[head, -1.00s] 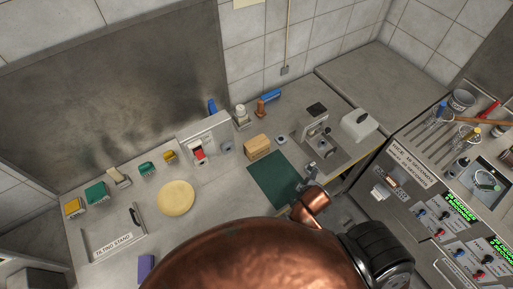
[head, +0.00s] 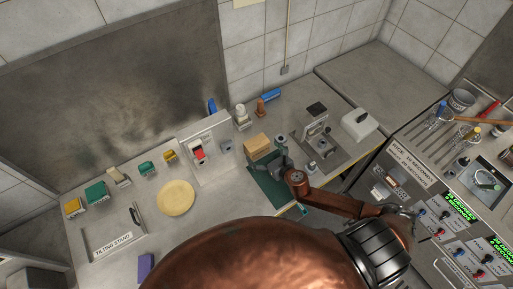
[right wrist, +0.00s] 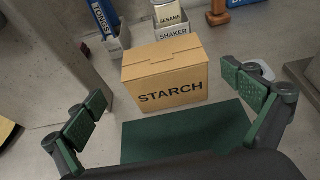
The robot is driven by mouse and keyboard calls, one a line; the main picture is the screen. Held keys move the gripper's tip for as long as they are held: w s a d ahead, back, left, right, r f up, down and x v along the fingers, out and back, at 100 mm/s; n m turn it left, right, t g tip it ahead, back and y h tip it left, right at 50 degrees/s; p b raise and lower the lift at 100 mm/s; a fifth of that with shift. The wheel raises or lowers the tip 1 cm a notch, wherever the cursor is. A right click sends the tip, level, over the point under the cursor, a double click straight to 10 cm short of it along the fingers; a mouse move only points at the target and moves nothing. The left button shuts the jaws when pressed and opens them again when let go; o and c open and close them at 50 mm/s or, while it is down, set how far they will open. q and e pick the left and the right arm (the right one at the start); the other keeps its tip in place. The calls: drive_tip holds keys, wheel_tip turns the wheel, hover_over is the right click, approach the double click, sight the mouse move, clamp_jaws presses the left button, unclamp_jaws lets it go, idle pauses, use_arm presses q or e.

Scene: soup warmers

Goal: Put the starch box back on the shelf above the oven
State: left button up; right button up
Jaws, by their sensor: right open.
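The starch box (head: 257,142), a brown carton, stands upright on the grey counter at the far edge of a dark green mat (head: 265,188). In the right wrist view the box (right wrist: 166,78) shows its STARCH label facing me. My right gripper (head: 277,160) is over the mat, just in front of the box. My left gripper is out of view. I cannot make out a shelf above an oven.
A grey housing (head: 208,150) stands left of the box. A sesame shaker in its holder (right wrist: 171,24) and a blue-labelled container (right wrist: 106,22) stand behind it. A metal machine (head: 314,120) is to the right. A yellow round board (head: 175,197) lies further left.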

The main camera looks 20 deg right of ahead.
sight(257, 144)
drive_tip(key=x, duration=0.6)
drive_tip(key=shift+w+d, duration=0.1)
drive_tip(key=shift+d, duration=0.15)
drive_tip(key=c, duration=1.5)
drive_tip(key=shift+r, duration=0.1)
drive_tip(key=shift+c, duration=1.1)
